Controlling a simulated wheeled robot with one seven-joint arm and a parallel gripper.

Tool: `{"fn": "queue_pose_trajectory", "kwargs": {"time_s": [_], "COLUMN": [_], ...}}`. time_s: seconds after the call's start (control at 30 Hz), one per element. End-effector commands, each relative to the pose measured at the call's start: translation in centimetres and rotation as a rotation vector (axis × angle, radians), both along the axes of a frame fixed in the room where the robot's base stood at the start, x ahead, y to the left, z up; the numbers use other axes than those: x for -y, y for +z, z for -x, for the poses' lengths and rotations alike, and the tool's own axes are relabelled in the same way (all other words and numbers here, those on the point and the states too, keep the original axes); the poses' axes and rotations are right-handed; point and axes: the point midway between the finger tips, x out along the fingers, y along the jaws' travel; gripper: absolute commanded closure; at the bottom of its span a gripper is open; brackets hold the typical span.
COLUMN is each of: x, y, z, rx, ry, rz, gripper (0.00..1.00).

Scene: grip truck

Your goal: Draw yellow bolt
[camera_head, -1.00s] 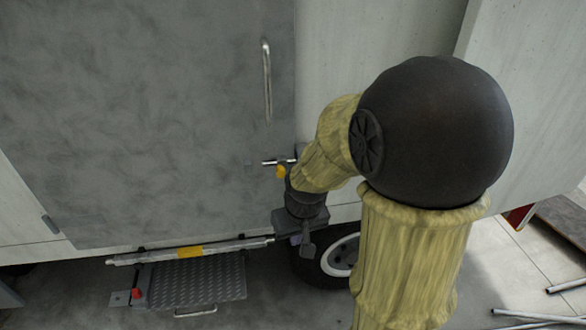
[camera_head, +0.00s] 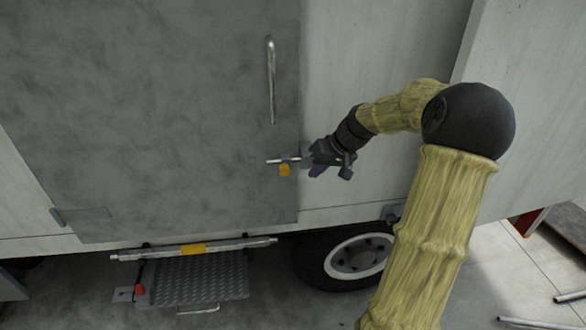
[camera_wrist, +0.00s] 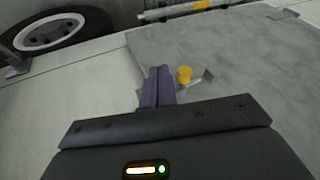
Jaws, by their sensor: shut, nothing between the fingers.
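The yellow bolt piece (camera_head: 285,170) hangs at the right edge of the grey truck door (camera_head: 190,90), just under a short silver rod (camera_head: 280,160). In the wrist view the yellow knob (camera_wrist: 184,75) is just right of my fingertips, with a small pale rod below it. My gripper (camera_head: 317,171) is shut and empty, a little to the right of the yellow piece. Its purple fingers also show in the wrist view (camera_wrist: 158,85). I cannot tell whether the fingers touch the rod.
A vertical door handle (camera_head: 271,80) is above the bolt. Below the door are a silver bar with a yellow band (camera_head: 193,249) and a metal step (camera_head: 200,278). A wheel (camera_head: 350,258) is below right. Loose pipes (camera_head: 530,324) lie on the floor at right.

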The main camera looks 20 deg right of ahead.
Motion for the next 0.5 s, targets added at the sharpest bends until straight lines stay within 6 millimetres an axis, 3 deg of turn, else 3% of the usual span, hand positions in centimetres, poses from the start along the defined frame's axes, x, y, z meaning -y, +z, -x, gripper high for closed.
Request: {"fn": "queue_pose_trajectory", "kwargs": {"time_s": [0.1,0.23,0.5], "x": [3.0,5.3,7.0], "y": [1.0,2.1,3.0], "z": [-0.6,-0.9,-1.0], "rx": [0.054,0.106,0.146], "ry": [-0.021,-0.036,-0.042], "rz": [-0.037,-0.067,-0.085], "gripper": [1.0,1.0,1.0]}}
